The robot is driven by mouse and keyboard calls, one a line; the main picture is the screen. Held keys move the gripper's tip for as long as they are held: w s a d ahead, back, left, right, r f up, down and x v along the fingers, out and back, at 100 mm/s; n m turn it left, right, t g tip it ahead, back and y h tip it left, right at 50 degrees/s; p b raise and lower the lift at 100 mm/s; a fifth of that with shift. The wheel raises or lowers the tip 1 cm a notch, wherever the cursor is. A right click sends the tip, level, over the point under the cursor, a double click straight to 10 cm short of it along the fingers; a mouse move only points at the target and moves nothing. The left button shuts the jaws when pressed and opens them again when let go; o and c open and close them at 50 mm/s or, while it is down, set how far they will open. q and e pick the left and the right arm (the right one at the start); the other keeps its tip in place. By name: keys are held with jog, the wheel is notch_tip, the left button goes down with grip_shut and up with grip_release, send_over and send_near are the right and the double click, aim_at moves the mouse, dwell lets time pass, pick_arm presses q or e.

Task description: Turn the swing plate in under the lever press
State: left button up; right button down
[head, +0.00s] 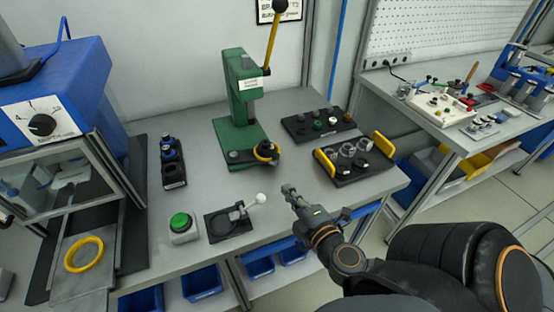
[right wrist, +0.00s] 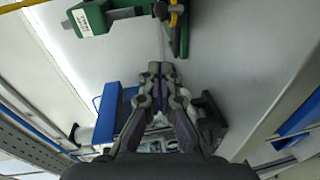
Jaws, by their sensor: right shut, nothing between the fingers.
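The green lever press (head: 236,101) stands at the back middle of the bench, with its yellow lever (head: 272,38) raised. The dark swing plate (head: 273,160) sits at the front right corner of the press base, out to the side of the press head. A yellow ring-shaped part (head: 265,147) is on it. My right gripper (head: 289,190) is shut and empty, above the bench in front of the plate and apart from it. The right wrist view shows its closed fingers (right wrist: 160,70) and part of the green press (right wrist: 90,18). My left gripper is not in view.
A black pad with a white-knobbed lever (head: 232,222) and a green button (head: 180,226) lie at the front. A black tray with yellow handles (head: 355,165) is on the right, a dark parts tray (head: 318,125) behind it. A narrow black rack (head: 173,165) stands left of the press.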

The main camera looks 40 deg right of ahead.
jog(key=w, duration=0.3)
jog(key=w+d, duration=0.1)
jog(key=shift+w+f+b, duration=0.25)
jog(key=shift+w+b, duration=0.1)
jog(key=shift+w, duration=0.05)
jog(key=w, duration=0.5)
jog(key=shift+d+f+p, duration=0.3)
jog(key=shift+d+p, duration=0.05)
jog(key=shift+w+d+f, duration=0.3)
jog(key=shift+w+d, duration=0.4)
jog(key=shift+d, duration=0.25)
jog(key=shift+w+d+f+p, duration=0.15)
jog(key=shift+w+d+p, duration=0.15)
jog(key=shift+d, duration=0.2)
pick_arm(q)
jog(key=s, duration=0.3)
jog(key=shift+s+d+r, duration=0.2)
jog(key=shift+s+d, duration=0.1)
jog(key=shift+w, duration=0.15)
